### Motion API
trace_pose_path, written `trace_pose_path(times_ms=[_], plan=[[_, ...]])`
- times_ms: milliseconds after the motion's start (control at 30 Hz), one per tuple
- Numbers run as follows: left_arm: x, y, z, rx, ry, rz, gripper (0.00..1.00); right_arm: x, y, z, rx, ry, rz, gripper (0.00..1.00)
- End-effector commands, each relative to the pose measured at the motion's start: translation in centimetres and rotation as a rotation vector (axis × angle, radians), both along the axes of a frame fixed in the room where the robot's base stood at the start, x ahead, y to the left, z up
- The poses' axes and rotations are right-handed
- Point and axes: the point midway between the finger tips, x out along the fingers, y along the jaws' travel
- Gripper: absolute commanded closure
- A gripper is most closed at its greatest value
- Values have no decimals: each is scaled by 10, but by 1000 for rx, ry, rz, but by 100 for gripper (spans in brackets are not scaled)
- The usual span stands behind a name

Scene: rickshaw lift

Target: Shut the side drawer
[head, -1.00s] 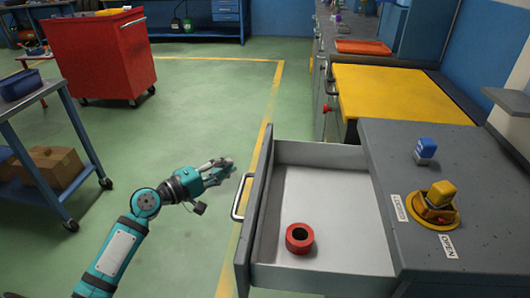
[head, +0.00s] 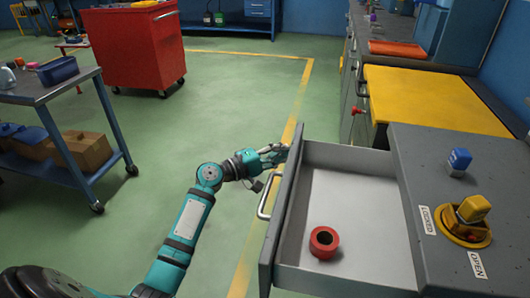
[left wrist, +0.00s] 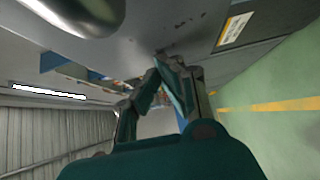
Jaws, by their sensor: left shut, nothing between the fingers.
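The side drawer (head: 350,200) is pulled out from the grey cabinet, toward the left of the head view. A red ring-shaped roll (head: 324,242) lies inside it near the front. The drawer's grey front panel carries a metal bar handle (head: 268,193). My left gripper (head: 283,150) is shut and empty, at the outer side of the front panel near its far end, beyond the handle. I cannot tell whether it touches the panel. In the left wrist view its fingers (left wrist: 165,85) are close to a grey surface, with a blurred metal bar at upper left. My right gripper is not in view.
The cabinet top (head: 420,150) holds a yellow knob (head: 473,208) between LOCKED and OPEN labels, and a blue-and-white object (head: 459,162). A blue cart (head: 50,90) stands at left and a red cabinet (head: 135,48) behind. The green floor left of the drawer is clear.

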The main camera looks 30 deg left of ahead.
Motion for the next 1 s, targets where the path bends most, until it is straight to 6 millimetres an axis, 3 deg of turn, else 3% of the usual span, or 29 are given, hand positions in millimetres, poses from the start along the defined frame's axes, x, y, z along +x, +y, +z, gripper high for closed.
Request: trace_pose_path(times_ms=[167, 733, 1000], plan=[[4, -16, 1, -1, 0, -2, 100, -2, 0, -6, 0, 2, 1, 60], [6, -25, 1, -2, -1, -2, 100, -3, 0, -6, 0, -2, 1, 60], [18, -68, 3, -4, 0, -6, 100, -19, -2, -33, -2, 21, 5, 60]])
